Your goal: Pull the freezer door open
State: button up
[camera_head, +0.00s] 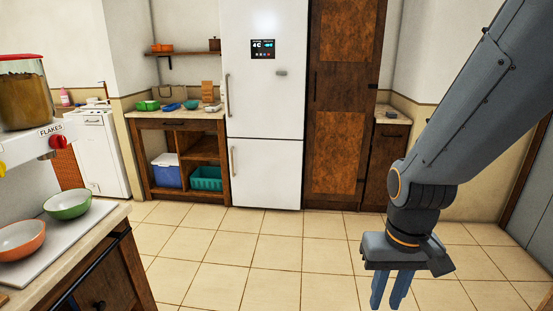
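A tall white fridge-freezer (265,65) stands against the back wall. Its lower door, the freezer door (268,175), is shut and has a vertical handle (233,162) near its left edge. The upper door is also shut, with a longer handle (227,95) on the left and a dark display panel (263,49). My gripper (390,291) hangs at the lower right, pointing down, well in front of the freezer and to its right. Its two blue fingers show a narrow gap with nothing seen between them. Their tips are near the bottom edge of the picture.
Tiled floor (230,262) lies clear before the freezer. A counter (75,245) with bowls and a flakes dispenser (28,100) stands at the near left. Open shelving (139,160) is left of the fridge, a tall wooden cabinet (343,90) right of it.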

aim_at(265, 173)
jog(key=u, duration=0.05)
jog(key=i, duration=1.75)
jog(key=u, duration=0.3)
jog(key=i, duration=1.7)
jog(key=u, duration=0.2)
